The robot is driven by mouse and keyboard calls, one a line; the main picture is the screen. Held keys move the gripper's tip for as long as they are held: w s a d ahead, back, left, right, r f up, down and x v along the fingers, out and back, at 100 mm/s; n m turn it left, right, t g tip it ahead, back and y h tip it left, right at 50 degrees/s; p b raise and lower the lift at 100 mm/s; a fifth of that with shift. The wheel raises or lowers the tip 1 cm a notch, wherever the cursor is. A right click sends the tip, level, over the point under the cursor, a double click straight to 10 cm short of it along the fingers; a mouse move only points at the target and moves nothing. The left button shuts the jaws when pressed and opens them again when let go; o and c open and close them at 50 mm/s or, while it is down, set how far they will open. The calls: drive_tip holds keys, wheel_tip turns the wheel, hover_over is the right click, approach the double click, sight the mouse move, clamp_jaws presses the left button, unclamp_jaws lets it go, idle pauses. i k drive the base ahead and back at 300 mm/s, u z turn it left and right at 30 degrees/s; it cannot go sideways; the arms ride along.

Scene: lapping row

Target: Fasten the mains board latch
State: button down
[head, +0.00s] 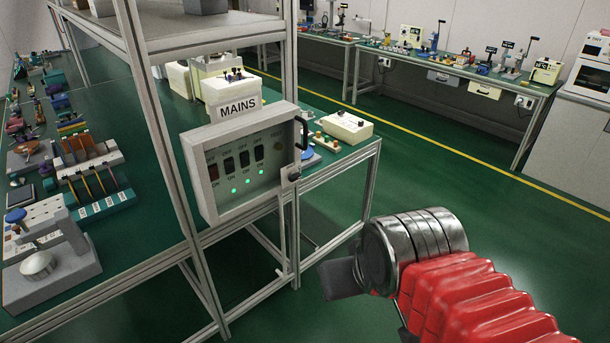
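The mains board (198,165) is a pale grey box with a see-through door, mounted on the metal frame under a MAINS sign (237,109). Its door looks closed against the box; a small gap cannot be ruled out. A black handle (304,133) is on the door's right edge. A small latch (294,174) sits at the lower right corner, and I cannot tell its position. Switches and several green lights show behind the door. My gripper (340,280) is below and right of the board, apart from it. Its dark finger end points left; its opening is hidden.
Metal frame posts (292,235) stand beside the board. A green bench (352,153) with a cream box (347,127) lies behind it. A left bench (130,240) holds tools and fixtures. Green floor (500,235) is open at right, before another bench (455,75).

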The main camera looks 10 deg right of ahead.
sight(292, 177)
drive_tip(key=z, duration=0.05)
drive_tip(key=k, duration=0.65)
drive_tip(key=u, duration=0.1)
drive_tip(key=i, duration=0.95)
drive_tip(key=u, duration=0.7)
drive_tip(key=i, duration=0.4)
drive_tip(key=u, duration=0.15)
